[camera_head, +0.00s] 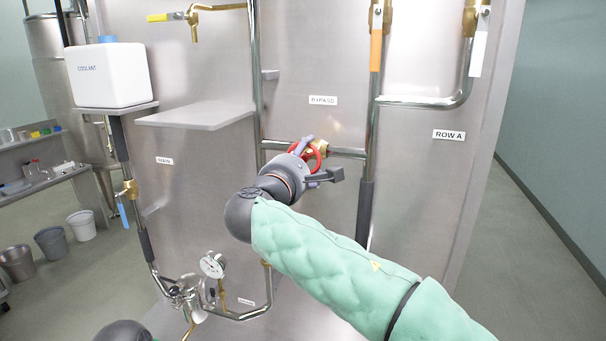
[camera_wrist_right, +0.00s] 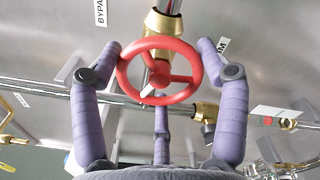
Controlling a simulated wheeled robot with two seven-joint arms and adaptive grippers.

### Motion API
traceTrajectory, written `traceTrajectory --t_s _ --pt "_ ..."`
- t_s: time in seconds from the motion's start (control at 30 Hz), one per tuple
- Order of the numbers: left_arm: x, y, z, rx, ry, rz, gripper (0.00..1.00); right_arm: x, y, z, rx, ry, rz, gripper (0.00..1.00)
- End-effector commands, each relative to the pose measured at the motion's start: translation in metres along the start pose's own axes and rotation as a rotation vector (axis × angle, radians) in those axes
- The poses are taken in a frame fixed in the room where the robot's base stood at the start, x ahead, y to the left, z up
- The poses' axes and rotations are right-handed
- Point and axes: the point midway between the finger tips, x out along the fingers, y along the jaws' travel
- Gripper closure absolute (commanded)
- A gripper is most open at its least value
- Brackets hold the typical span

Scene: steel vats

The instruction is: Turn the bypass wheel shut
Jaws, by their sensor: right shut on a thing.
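The bypass wheel (camera_head: 321,150) is a red handwheel on a brass valve (camera_head: 322,146) in a horizontal steel pipe, below the BYPASS label (camera_head: 323,100). My right gripper (camera_head: 311,160) is at the wheel and covers part of it in the head view. My left gripper is not in view.
An orange handle (camera_head: 376,50) and a white handle (camera_head: 478,53) hang above and to the right. A bare steel shelf (camera_head: 196,115) and a white coolant container (camera_head: 107,76) are left. A pressure gauge (camera_head: 213,264) sits low. Open floor lies right of the panel.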

Motion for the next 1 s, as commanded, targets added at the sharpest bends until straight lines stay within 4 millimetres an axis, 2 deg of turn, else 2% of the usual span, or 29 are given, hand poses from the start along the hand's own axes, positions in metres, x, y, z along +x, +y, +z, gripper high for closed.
traceTrajectory --t_s 0.03,0.5,1.0 --pt "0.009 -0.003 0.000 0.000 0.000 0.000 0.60 0.001 -0.008 -0.018 0.029 0.017 -0.009 0.58" --pt "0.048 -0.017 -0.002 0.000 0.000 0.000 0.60 0.000 -0.003 -0.017 0.476 0.017 -0.009 0.58" --pt "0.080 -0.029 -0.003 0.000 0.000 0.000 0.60 0.000 0.001 -0.014 0.938 0.016 -0.010 0.58"
